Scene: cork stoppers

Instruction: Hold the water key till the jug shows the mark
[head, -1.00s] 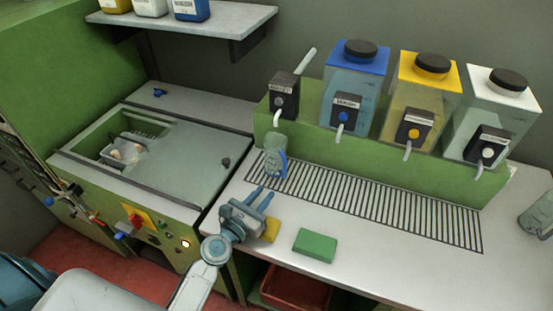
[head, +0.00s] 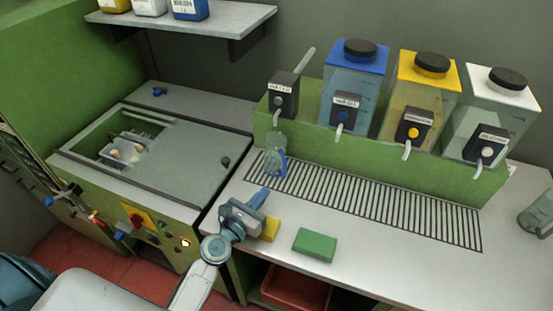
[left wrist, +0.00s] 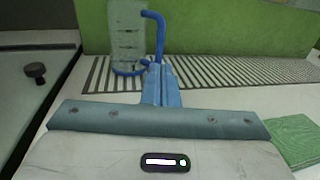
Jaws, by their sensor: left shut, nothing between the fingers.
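The clear jug (head: 270,160) with a blue handle stands upright on the slotted drain strip, below the spout of the black WATER tap. The water key (head: 278,101) is a grey knob on the front of that tap (head: 286,88). My left gripper (head: 264,190) is shut and empty, low over the counter just in front of the jug and apart from it. In the left wrist view its closed blue fingers (left wrist: 161,72) point toward the jug (left wrist: 128,42), just right of its base. Any water level in the jug is too small to read. My right gripper is out of view.
Blue, yellow and white-lidded tanks (head: 432,75) with taps stand on the green ledge to the right. A green sponge (head: 314,243) and a yellow block (head: 271,230) lie near the front edge. A grey vessel (head: 537,217) is at far right. The drain strip (head: 400,214) is otherwise clear.

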